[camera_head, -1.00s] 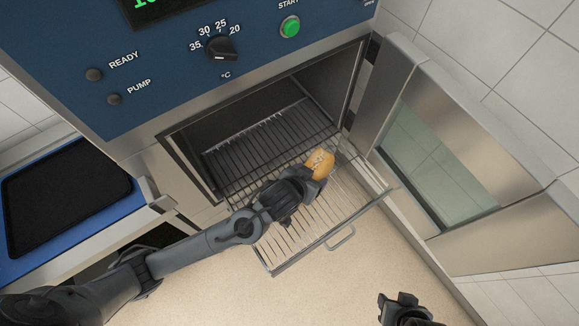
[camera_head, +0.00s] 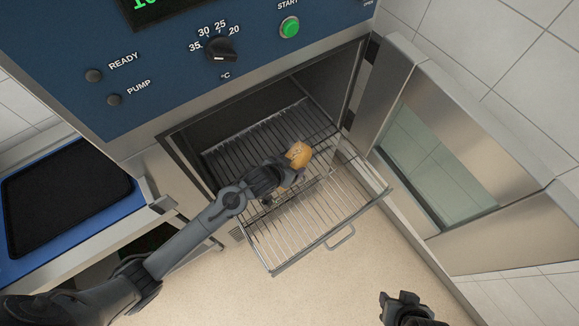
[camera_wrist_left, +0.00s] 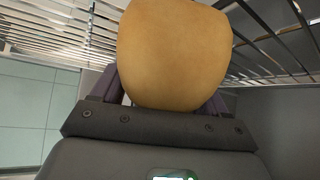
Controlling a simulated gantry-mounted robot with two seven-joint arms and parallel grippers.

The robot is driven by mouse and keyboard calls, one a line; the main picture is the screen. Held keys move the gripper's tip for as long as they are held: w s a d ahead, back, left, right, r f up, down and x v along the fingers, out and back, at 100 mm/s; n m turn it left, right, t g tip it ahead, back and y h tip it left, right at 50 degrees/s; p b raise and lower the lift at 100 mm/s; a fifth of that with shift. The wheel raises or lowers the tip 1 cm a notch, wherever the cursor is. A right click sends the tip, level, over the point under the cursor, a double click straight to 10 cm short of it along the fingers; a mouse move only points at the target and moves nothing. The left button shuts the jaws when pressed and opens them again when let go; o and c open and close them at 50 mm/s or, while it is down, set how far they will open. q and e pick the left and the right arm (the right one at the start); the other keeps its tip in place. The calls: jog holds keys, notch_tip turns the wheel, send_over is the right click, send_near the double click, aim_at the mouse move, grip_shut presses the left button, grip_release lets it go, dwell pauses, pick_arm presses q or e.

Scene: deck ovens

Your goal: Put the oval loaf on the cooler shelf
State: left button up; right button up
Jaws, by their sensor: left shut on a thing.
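The oval loaf (camera_head: 299,154) is golden brown and held by my left gripper (camera_head: 289,175) at the mouth of the open cooler. The loaf fills the upper middle of the left wrist view (camera_wrist_left: 175,50), with the gripper's fingers on both sides of it. The wire shelf (camera_head: 318,222) is pulled partly out of the cooler chamber. The loaf appears over the shelf; I cannot tell whether it touches the wires. My right gripper (camera_head: 402,300) shows only in part at the bottom right, and its jaw opening is unclear.
The cooler door (camera_head: 440,160) with its glass pane stands open at the right. The blue control panel (camera_head: 170,60) is above the chamber. A black tray (camera_head: 65,195) lies on a blue surface at the left. The shelf's handle (camera_head: 341,238) sticks out in front.

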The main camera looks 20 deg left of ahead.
pick_arm(q)
jog(key=shift+f, duration=0.35)
jog(key=shift+f, duration=0.1)
jog(key=o, duration=1.2)
jog(key=shift+f, duration=0.1)
jog(key=shift+s+r, duration=0.15)
jog(key=shift+r, duration=0.2)
jog(key=p+v, duration=0.2)
jog(key=v, duration=0.9)
jog(key=s+a+g, duration=0.2)
jog(key=s, duration=0.7)
jog(key=s+a+g+y, duration=0.1)
jog(key=s+a+g, duration=0.1)
jog(key=s, duration=0.7)
jog(key=shift+g+y, duration=0.3)
jog(key=shift+g, duration=0.3)
